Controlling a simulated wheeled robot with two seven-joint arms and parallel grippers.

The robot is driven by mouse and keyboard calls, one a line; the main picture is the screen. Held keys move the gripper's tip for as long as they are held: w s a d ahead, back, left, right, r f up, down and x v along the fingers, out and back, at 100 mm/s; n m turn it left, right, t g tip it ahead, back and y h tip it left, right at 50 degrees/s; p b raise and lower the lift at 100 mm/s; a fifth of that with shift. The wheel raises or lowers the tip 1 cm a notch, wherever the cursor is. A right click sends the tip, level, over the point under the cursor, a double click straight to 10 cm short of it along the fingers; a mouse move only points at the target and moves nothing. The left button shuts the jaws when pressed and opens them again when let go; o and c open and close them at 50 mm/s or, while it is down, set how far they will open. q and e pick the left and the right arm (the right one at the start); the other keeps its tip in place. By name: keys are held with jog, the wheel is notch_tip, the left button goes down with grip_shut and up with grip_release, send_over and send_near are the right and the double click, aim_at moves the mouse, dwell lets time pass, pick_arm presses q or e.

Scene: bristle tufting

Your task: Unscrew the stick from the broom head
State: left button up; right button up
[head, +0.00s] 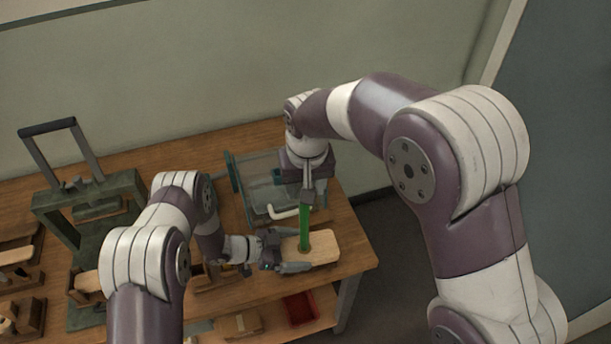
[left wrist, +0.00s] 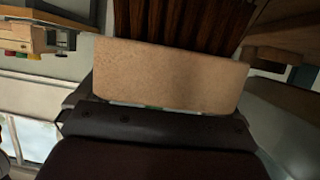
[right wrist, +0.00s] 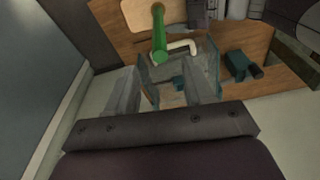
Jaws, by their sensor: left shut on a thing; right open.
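The broom head (head: 325,246) is a pale wooden block at the table's right front. The green stick (head: 304,226) stands upright from it, its lower end at a hole in the block. My left gripper (head: 286,252) is shut on the broom head, whose block (left wrist: 170,75) and dark brown bristles (left wrist: 185,25) fill the left wrist view.
A clear bin (head: 262,190) with teal parts stands behind the broom head, and a white bent piece (head: 290,212) shows at its front. A green-grey press frame (head: 80,205) stands left. Wooden blocks lie at far left. A red tray (head: 300,307) sits on the lower shelf.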

aim_at(304, 207)
jog(key=f, duration=0.3)
jog(key=w+f, duration=0.1)
jog(key=f, duration=0.4)
jog(key=shift+w+a+f, duration=0.1)
jog(key=shift+w+f, duration=0.1)
jog(key=shift+f, duration=0.2)
jog(key=shift+c, duration=0.3)
grip_shut()
jog(key=n, duration=0.4)
jog(key=n+g+y, duration=0.1)
jog(key=n, duration=0.5)
jog(key=shift+s, duration=0.1)
jog(key=n+g, duration=0.1)
jog(key=n, duration=0.6)
jog(key=shift+a+r, duration=0.1)
jog(key=n, duration=0.6)
jog(key=shift+s+g, duration=0.1)
jog(key=shift+g, duration=0.3)
